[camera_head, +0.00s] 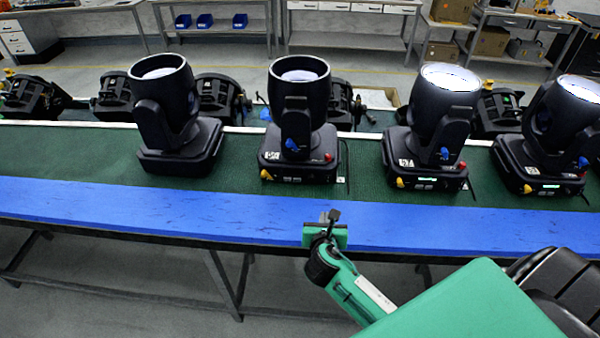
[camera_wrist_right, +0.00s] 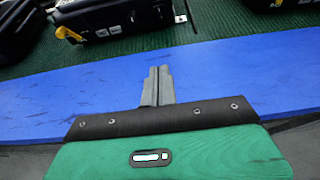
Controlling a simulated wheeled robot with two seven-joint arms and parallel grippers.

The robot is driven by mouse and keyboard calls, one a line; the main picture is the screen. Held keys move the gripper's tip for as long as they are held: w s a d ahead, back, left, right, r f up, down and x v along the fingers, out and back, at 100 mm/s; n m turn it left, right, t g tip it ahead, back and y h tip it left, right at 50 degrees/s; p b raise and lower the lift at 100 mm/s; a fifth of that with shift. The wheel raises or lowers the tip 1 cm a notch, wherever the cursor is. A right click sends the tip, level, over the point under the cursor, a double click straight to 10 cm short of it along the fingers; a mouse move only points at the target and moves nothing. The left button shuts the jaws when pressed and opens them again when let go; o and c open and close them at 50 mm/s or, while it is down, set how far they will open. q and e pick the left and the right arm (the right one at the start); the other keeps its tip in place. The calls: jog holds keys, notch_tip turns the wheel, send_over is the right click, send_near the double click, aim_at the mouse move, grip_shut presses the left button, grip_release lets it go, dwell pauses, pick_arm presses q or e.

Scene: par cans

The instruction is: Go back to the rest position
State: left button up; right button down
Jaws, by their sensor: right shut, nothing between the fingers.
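My right gripper (camera_head: 333,215) is in front of the table, with its fingertips over the blue front strip (camera_head: 150,205). In the right wrist view its grey fingers (camera_wrist_right: 158,86) are together and hold nothing. Several black par cans stand upright on the green mat (camera_head: 60,160): one at left (camera_head: 165,105), one in the middle (camera_head: 298,115), one right of the middle (camera_head: 435,125) and one at far right (camera_head: 560,135). The gripper is apart from all of them. The right two have bright lenses. My left gripper is not in view.
A row of dark fixtures (camera_head: 215,95) lies behind the par cans. Workbenches with blue bins (camera_head: 205,20) and boxes stand far back across the floor. The blue strip left of my right gripper is clear.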

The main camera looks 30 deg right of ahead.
jog(key=shift+s+f+m, duration=0.1)
jog(key=shift+s+m, duration=0.1)
jog(key=shift+m, duration=0.2)
jog(key=s+a+m+g+y, duration=0.4)
jog(key=s+m, duration=0.8)
jog(key=m, duration=0.2)
jog(key=s+a+m+g+y, duration=0.3)
jog(key=s+a+m+g, duration=0.1)
jog(key=s+m, duration=0.8)
notch_tip(320, 180, down, 36)
jog(key=g+b, duration=0.1)
jog(key=b, duration=0.4)
jog(key=s+d+f+g+b, duration=0.1)
jog(key=s+d+f+b, duration=0.2)
jog(key=s+f, duration=1.6)
notch_tip(320, 180, down, 4)
jog(key=shift+r+m+b, duration=0.1)
jog(key=shift+m+b, duration=0.2)
jog(key=shift+b, duration=0.1)
